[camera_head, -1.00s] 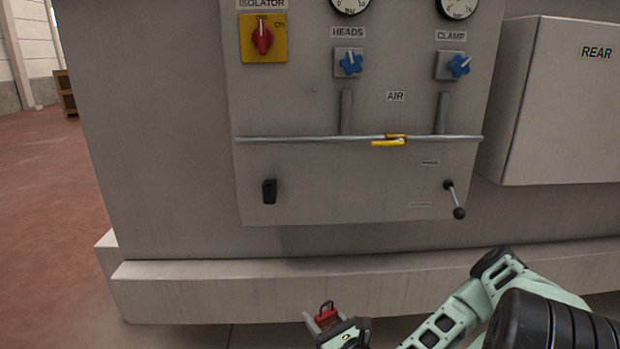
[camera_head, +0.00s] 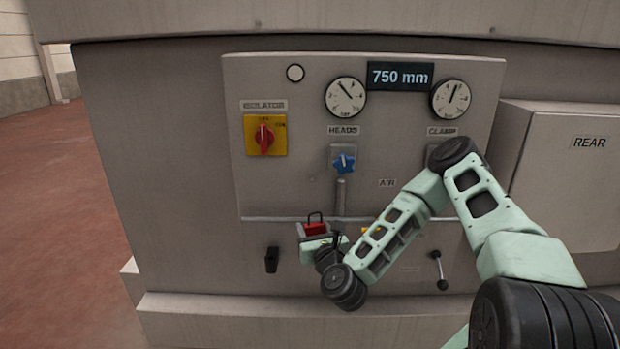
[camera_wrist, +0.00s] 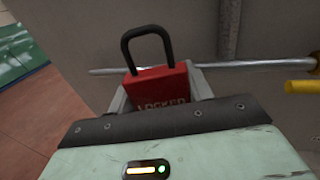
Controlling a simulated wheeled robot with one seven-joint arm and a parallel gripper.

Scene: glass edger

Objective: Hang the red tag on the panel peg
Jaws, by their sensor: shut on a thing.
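The red tag looks like a red padlock with a dark shackle (camera_head: 315,228). It stands upright in my gripper (camera_head: 313,236), shackle up, in front of the panel left of centre. In the wrist view the red tag (camera_wrist: 162,86) sits between the two grey fingers, which are shut on it, and lettering shows on its face. A tiny stud on the panel (camera_head: 312,179), perhaps the peg, is above the tag; I cannot tell for sure. The gap between tag and panel is unclear.
A horizontal pipe (camera_head: 270,219) crosses the panel behind the tag, with a vertical pipe (camera_head: 341,197) to the right. The red isolator switch (camera_head: 264,138) is up left, the blue heads knob (camera_head: 343,163) up right, a black handle (camera_head: 271,260) lower left. My arm covers the panel's right middle.

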